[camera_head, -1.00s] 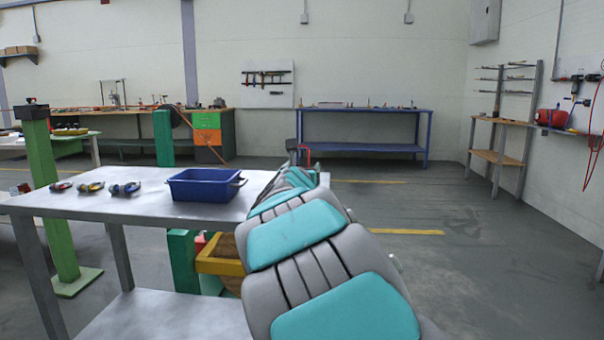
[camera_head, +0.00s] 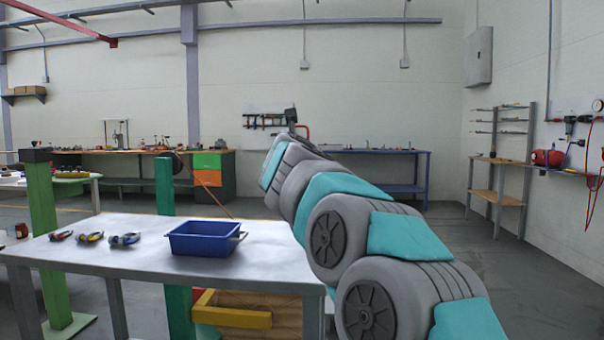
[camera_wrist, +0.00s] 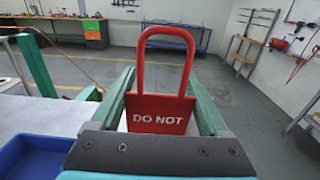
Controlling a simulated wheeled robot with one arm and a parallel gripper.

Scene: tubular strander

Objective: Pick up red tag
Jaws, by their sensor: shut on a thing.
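The red tag (camera_wrist: 160,112) is in the wrist view, upright between the fingers, with a tall red loop on top and white "DO NOT" lettering. Its lower part is hidden behind the gripper's dark body. My gripper (camera_wrist: 163,100) is shut on the tag, with one green finger on each side of it. In the head view, a red loop of the tag (camera_head: 304,127) shows at the far end of my raised arm, above the level of the table. My gripper (camera_head: 291,117) there is small and seen from behind.
A blue bin (camera_head: 205,239) stands on the metal table (camera_head: 110,262), left of my arm. Several small tools (camera_head: 91,238) lie left of the bin. A yellow-edged wooden box (camera_head: 232,316) is below the table's edge. Open floor (camera_head: 455,245) lies to the right.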

